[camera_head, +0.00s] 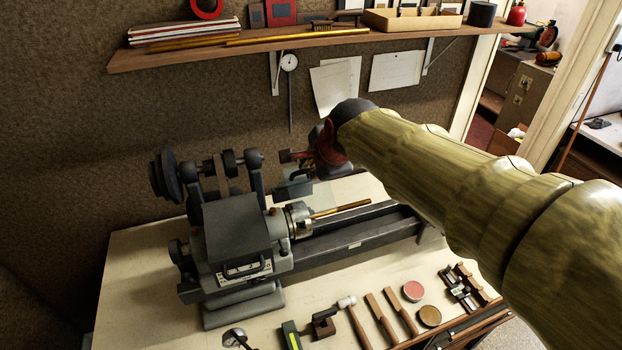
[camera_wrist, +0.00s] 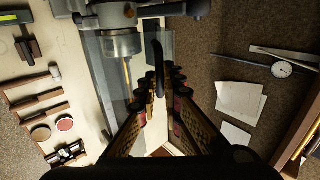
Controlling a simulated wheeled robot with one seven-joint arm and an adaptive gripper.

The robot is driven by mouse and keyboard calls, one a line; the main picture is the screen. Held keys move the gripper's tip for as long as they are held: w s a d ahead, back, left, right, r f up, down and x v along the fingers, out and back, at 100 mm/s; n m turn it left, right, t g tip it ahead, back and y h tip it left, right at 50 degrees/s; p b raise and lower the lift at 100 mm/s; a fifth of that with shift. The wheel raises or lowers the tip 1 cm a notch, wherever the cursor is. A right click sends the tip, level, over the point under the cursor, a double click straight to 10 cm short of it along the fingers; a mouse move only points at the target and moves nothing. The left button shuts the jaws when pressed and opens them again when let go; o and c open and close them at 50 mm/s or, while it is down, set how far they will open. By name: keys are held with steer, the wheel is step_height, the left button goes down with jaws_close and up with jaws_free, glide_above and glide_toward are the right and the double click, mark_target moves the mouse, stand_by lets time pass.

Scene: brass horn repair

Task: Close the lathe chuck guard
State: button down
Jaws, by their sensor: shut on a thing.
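The lathe (camera_head: 235,230) stands on the bench with its chuck (camera_head: 298,220) gripping a brass rod (camera_head: 340,208). The chuck (camera_wrist: 122,45) and rod also show in the wrist view. The chuck guard (camera_head: 322,196) is a clear panel, faintly visible behind the chuck and rod; it appears raised and clear of the chuck's front. My gripper (camera_head: 292,174) is above and behind the chuck. In the wrist view my gripper (camera_wrist: 158,85) is shut on a dark bar, the guard's handle (camera_wrist: 157,58). The panel's edges are hard to make out, and my gripper partly hides it.
The lathe bed (camera_head: 350,236) runs right under my arm. A mallet (camera_head: 348,302), wooden tools and round tins (camera_head: 413,291) lie along the bench front. A wall shelf (camera_head: 250,46) with several items hangs above.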

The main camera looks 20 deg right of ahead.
mark_target(319, 214)
steer(key=s+f+t+b, duration=0.1)
steer(key=f+b, duration=0.1)
steer(key=b, duration=0.2)
steer(key=s+f+t+b, duration=0.2)
steer(key=b, duration=0.3)
steer(key=s+f+t+b, duration=0.1)
steer(key=s+f+b, duration=0.1)
steer(key=f+b, duration=0.1)
steer(key=shift+s+b, duration=0.1)
steer(key=shift+b, duration=0.75)
steer(key=f+b, duration=0.1)
steer(key=s+f+b, duration=0.1)
steer(key=b, duration=0.1)
steer(key=shift+s+f+t, duration=0.25)
steer(key=shift+f+t, duration=0.05)
steer(key=c, duration=2.5)
jaws_free()
steer(key=shift+r, duration=0.1)
steer(key=shift+c, duration=0.2)
steer(key=o, duration=0.6)
steer(key=shift+w, duration=0.2)
steer(key=v, duration=1.2)
